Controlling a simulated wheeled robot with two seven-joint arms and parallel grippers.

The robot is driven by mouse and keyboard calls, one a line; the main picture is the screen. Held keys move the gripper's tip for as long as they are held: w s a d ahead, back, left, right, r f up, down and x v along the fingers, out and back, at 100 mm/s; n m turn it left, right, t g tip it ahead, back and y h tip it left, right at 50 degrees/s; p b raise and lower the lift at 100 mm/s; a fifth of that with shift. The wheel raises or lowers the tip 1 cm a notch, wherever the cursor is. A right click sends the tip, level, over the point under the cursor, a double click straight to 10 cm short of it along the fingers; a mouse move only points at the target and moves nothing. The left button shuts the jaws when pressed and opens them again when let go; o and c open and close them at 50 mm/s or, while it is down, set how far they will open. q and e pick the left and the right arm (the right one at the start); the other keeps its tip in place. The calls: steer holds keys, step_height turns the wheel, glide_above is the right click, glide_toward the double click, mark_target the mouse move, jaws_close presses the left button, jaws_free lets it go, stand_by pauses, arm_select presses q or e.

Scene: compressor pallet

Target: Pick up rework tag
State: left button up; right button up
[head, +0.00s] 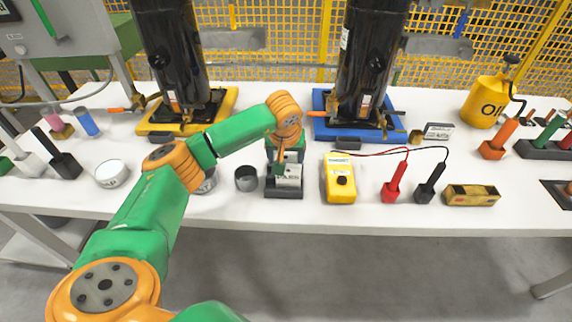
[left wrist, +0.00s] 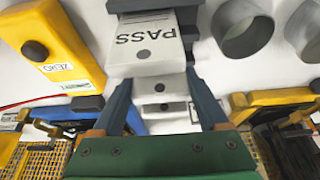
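A dark tag holder (head: 284,194) stands near the table's front edge, with a white tag marked PASS (head: 288,182) at its front. The PASS tag also shows in the left wrist view (left wrist: 146,48), with more white tags (left wrist: 160,88) with dark holes next to it. No rework wording is readable on them. My left gripper (left wrist: 158,84) is at the holder, its two blue-grey fingers apart on either side of the white tags. I cannot tell whether the fingers touch a tag. In the head view my left gripper (head: 281,168) is partly hidden by its wrist. My right gripper is not in view.
A yellow tester (head: 340,180) with red and black probes stands right of the holder. A grey cup (head: 246,178) stands close on its left. Two black compressors on a yellow pallet (head: 158,127) and a blue pallet (head: 330,128) stand behind. Front table space beyond the probes holds a yellow box (head: 472,195).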

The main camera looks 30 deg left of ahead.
arm_select(q)
steer(key=c, duration=0.5)
step_height(320, 180, up, 10)
steer(key=shift+c, duration=0.2)
steer(key=shift+r+p, duration=0.35)
steer(key=shift+p, duration=0.15)
step_height(320, 180, up, 7)
steer(key=p, duration=0.6)
steer(key=s+d+r+m+h+p, duration=0.2)
steer(key=s+d+r+m, duration=0.35)
steer(key=d, duration=0.45)
steer(key=s+d+m+h+p, duration=0.1)
steer(key=s+d+m, duration=0.3)
steer(key=s, duration=0.7)
steer(key=shift+s+r+h, duration=0.25)
steer(key=shift+h, duration=0.15)
